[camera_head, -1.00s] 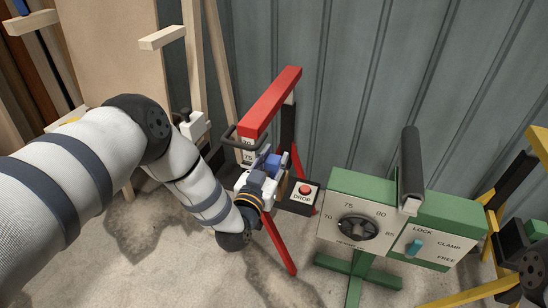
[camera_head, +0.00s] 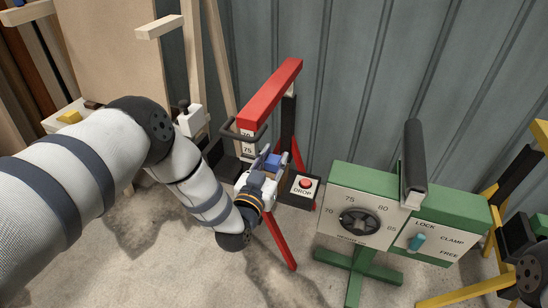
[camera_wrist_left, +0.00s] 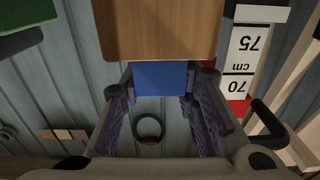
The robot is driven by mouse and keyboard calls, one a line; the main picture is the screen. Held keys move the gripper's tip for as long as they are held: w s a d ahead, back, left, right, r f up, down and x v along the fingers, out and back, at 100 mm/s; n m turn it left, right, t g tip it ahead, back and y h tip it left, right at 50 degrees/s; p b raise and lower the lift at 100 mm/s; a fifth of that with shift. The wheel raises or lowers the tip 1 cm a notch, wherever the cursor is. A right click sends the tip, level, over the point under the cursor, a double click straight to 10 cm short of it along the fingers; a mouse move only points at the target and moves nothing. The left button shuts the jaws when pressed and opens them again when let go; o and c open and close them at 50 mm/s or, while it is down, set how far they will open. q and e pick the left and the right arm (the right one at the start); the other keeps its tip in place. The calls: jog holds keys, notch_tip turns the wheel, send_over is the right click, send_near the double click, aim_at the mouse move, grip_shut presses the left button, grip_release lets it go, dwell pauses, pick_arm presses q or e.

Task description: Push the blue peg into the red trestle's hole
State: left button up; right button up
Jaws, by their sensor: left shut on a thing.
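The red trestle (camera_head: 268,98) stands left of centre in the head view, with its top beam raised and a red leg reaching the floor. My left gripper (camera_head: 269,163) is at the trestle's post, below the beam. In the left wrist view my left gripper (camera_wrist_left: 158,88) is shut on the blue peg (camera_wrist_left: 160,78), whose blue face shows between the fingertips. Some blue also shows at the gripper in the head view. The trestle's hole is hidden, so I cannot tell how the peg sits to it. My right gripper is not in view.
A box with a red DROP button (camera_head: 305,185) sits just right of the gripper. A green stand (camera_head: 350,175) with a dial and lever is further right, before a corrugated wall. A brown wooden piece (camera_wrist_left: 155,28) lies close beyond the fingertips in the wrist view.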

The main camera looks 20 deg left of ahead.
pick_arm(q)
jog(key=o, duration=1.1)
jog(key=shift+o, duration=0.2)
jog(key=s, duration=1.2)
jog(key=shift+a, duration=0.2)
jog(key=s+f+g+p, duration=0.2)
jog(key=s+f+g, duration=0.15)
jog(key=s, duration=0.25)
jog(key=s+f+g+h+p, duration=0.1)
jog(key=s+f+g, duration=0.25)
jog(key=s, duration=0.35)
jog(key=s+f+g+p, duration=0.2)
jog(key=s+g, duration=0.2)
jog(key=s, duration=0.2)
jog(key=s+a+r+g+p, duration=0.1)
jog(key=s+g, duration=0.3)
jog(key=s, duration=0.7)
jog(key=s+a+r+n+g+y+p, duration=0.1)
jog(key=s+a+r+g, duration=0.2)
jog(key=s, duration=0.8)
jog(key=g, duration=0.2)
jog(key=shift+s+a+g+y, duration=0.15)
jog(key=shift+s+g+y, duration=0.15)
jog(key=shift+s, duration=0.05)
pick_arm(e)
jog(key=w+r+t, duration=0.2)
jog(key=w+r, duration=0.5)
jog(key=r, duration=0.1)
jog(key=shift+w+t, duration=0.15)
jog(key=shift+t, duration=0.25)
